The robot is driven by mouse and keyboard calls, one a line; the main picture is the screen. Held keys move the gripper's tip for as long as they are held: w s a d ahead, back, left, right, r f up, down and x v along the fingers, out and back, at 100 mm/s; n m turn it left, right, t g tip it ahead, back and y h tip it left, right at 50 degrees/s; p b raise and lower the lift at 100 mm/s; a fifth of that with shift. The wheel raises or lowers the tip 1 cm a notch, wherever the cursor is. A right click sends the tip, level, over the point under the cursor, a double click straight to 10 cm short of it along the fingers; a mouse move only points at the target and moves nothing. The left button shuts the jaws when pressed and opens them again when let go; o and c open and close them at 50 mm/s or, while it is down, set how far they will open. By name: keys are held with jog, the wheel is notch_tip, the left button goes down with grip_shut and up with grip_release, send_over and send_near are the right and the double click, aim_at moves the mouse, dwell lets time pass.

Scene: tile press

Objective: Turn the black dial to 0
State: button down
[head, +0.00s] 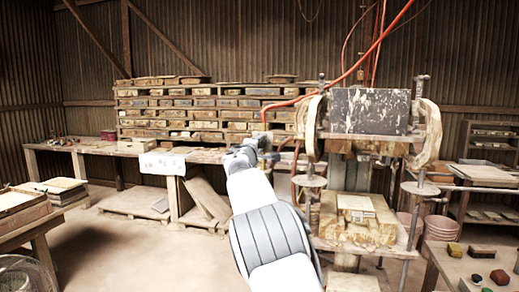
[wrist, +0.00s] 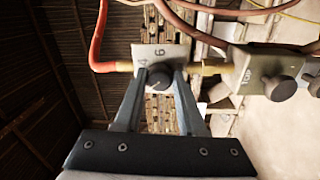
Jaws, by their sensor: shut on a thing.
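The black dial (wrist: 159,80) shows in the wrist view, on a pale plate (wrist: 172,52) with dark numerals such as 6 and 4. My gripper (wrist: 160,73) has one finger on each side of the dial and is shut on it. The dial's pointer is too small and dark for me to read its setting. In the head view, my gripper (head: 257,146) is out in front beside the press (head: 367,112); the dial is hidden or too small to make out there.
A second box (wrist: 262,72) with dark knobs is at right in the wrist view. Orange hose (wrist: 97,45) and brass fittings run beside the plate. A workbench (head: 85,147) and stacked wooden moulds (head: 190,105) stand behind. Open floor (head: 130,240) lies at left.

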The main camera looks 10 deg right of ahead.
jog(key=shift+n+p, duration=0.3)
jog(key=shift+n, duration=4.9)
jog(key=c, duration=0.5)
grip_release()
jog(key=shift+s, duration=0.1)
jog(key=b+v, duration=0.8)
jog(key=v, duration=0.9)
jog(key=shift+s, duration=0.2)
